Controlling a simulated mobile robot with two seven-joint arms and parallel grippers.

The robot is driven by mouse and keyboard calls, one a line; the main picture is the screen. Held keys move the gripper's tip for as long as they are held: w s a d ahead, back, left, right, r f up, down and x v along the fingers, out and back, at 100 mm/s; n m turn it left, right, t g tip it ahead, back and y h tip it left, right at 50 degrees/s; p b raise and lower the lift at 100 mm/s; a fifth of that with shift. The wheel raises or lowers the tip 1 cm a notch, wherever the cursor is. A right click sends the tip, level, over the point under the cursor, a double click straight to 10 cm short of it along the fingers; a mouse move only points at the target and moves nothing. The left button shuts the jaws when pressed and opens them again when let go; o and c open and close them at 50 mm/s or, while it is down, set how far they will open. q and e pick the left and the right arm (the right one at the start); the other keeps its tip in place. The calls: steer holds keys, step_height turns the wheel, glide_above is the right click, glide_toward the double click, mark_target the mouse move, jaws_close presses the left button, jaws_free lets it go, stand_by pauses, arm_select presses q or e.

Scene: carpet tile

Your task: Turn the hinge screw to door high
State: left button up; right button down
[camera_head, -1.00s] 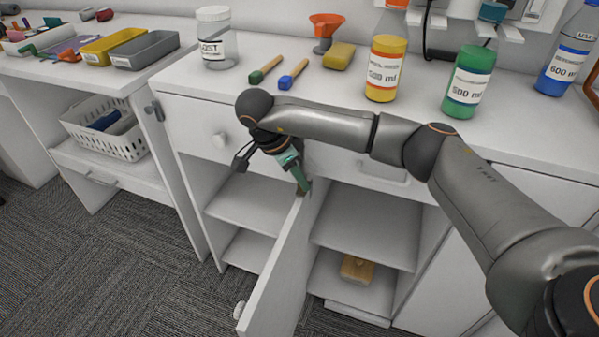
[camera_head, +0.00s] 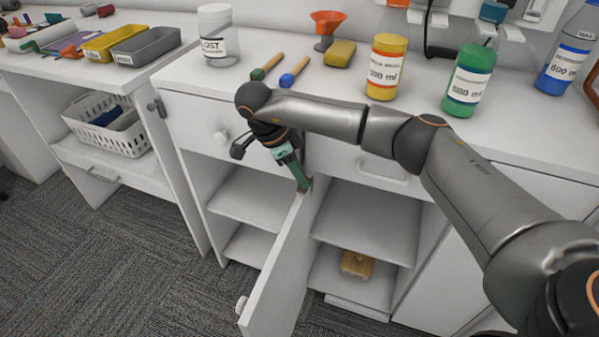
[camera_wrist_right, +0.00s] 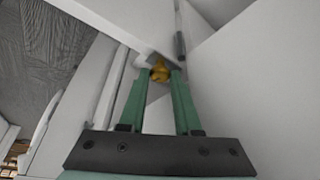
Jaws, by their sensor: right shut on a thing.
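My right gripper (camera_head: 303,184) reaches down to the upper hinge area of the open cabinet door (camera_head: 277,270). In the right wrist view, the green fingers of the right gripper (camera_wrist_right: 160,78) are closed on a small yellow-brass hinge screw (camera_wrist_right: 160,70). The screw sits at the corner where the door meets the cabinet. In the head view the screw is hidden by the fingertips. My left gripper is not in view.
The counter above holds a white jar (camera_head: 216,38), a yellow bottle (camera_head: 384,68), a green bottle (camera_head: 468,80) and a red funnel (camera_head: 327,25). A wooden block (camera_head: 356,264) lies on the lower shelf behind the door.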

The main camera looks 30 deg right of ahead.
steer(key=c, duration=0.9)
jaws_free()
steer(key=p+v, duration=0.2)
steer(key=v, duration=1)
steer(key=shift+r, duration=0.25)
steer(key=shift+o, duration=0.2)
